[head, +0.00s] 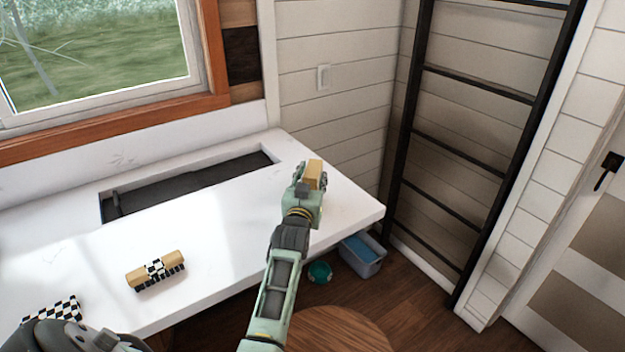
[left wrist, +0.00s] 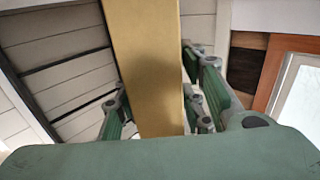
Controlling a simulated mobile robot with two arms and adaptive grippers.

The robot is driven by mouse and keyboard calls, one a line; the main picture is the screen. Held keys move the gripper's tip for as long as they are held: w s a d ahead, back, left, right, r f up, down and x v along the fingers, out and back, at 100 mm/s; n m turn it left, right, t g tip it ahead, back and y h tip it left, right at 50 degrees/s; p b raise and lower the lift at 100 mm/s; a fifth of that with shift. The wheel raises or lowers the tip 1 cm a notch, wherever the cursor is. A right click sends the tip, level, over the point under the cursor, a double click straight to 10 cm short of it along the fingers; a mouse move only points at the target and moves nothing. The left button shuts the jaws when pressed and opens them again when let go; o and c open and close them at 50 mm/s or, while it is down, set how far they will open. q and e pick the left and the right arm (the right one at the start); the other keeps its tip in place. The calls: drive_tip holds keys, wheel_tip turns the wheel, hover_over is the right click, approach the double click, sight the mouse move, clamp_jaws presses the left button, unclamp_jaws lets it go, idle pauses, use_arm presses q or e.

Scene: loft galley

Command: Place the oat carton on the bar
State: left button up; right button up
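The oat carton (head: 315,174), a plain tan box, is between the fingers of my left gripper (head: 309,183). In the left wrist view, the carton (left wrist: 147,65) runs up between the two green-grey fingers, which close on its sides. The bar (head: 225,225) is a long white counter under the window. In the head view, the gripper and carton appear over its right end. The carton's lower part is hidden by the gripper, and I cannot tell whether it touches the bar. My right gripper is not in view.
A checkered item (head: 54,310) is at lower left. A dark recessed trough (head: 190,185) runs along the back.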

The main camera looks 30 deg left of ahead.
use_arm(q)
drive_tip(key=shift+o, duration=0.9)
drive_tip(key=shift+s+d+r, duration=0.1)
drive_tip(key=shift+d+r, duration=0.05)
drive_tip(key=shift+s, duration=0.1)
drive_tip(key=b+v, duration=0.2)
drive_tip(key=v, duration=0.9)
drive_tip(key=shift+s+d+b, duration=0.15)
drive_tip(key=shift+s+b, duration=0.15)
drive_tip(key=shift+b, duration=0.1)
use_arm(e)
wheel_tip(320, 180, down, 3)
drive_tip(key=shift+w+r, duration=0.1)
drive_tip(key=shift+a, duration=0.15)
